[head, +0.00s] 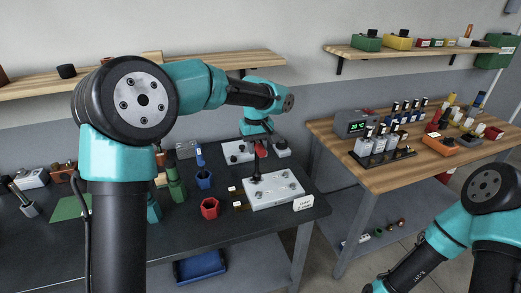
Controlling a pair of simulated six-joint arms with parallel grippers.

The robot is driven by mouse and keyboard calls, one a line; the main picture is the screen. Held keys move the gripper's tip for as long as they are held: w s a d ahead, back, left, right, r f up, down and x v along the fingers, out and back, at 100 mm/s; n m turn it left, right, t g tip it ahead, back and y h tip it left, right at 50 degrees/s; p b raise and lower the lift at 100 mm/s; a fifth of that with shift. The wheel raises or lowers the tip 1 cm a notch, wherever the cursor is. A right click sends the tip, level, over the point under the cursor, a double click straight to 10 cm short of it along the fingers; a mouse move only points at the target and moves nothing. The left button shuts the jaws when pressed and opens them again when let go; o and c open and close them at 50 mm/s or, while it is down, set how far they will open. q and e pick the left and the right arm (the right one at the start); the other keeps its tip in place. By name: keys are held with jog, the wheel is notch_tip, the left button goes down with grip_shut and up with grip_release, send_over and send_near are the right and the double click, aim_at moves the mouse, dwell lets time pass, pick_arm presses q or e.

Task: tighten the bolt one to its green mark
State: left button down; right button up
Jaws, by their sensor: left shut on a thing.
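A pale grey plate (262,200) with several small bolt heads lies near the right front of the dark bench. My left gripper (259,147) is above the plate's back left part, shut on a red and dark tool (256,167) that points down. The tool's tip meets or nearly meets the plate, and I cannot tell if it sits on a bolt. Which bolt is bolt one, and its green mark, are too small to make out. My right arm shows at the lower right, its gripper outside the view.
A white label card (303,203) stands at the plate's right front corner. A red cup (210,208) and a blue cup (204,179) stand left of the plate. A second light plate (236,152) lies behind. A wooden table (345,150) with bottles stands right, across a gap.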

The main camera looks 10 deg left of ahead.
pick_arm(q)
jog(key=shift+w+d, duration=0.1)
jog(key=shift+d, duration=0.15)
jog(key=shift+a, duration=0.1)
send_over(258, 174)
jog(key=shift+w+f, duration=0.2)
jog(key=shift+f, duration=1)
jog(key=shift+w+f, duration=0.15)
jog(key=shift+f, duration=2.6)
